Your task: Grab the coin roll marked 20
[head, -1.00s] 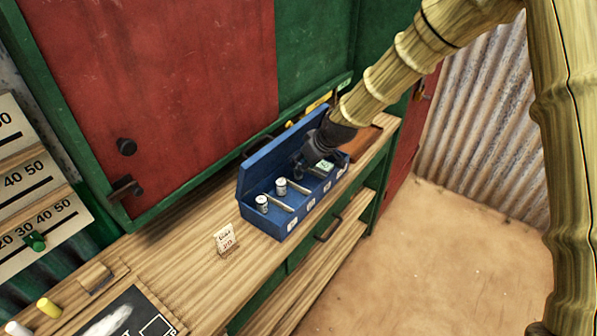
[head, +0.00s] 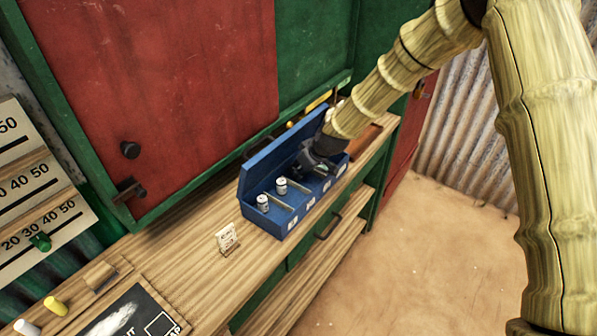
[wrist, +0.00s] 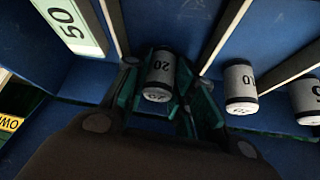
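The fingers look open, with narrow gaps beside the roll. In the head view my gripper (head: 312,166) hides this roll. Two similar rolls stand in compartments to the right in the wrist view, the nearer one (wrist: 240,87) and one marked 5 (wrist: 307,98); both also show in the head view (head: 281,186) (head: 263,203).
Thin dividers (wrist: 228,35) separate the compartments close beside my fingers. A pale piece marked 50 (wrist: 72,22) lies in the compartment to the left. The box's raised lid (head: 270,158) stands behind. A small card (head: 227,237) stands on the wooden counter (head: 190,262).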

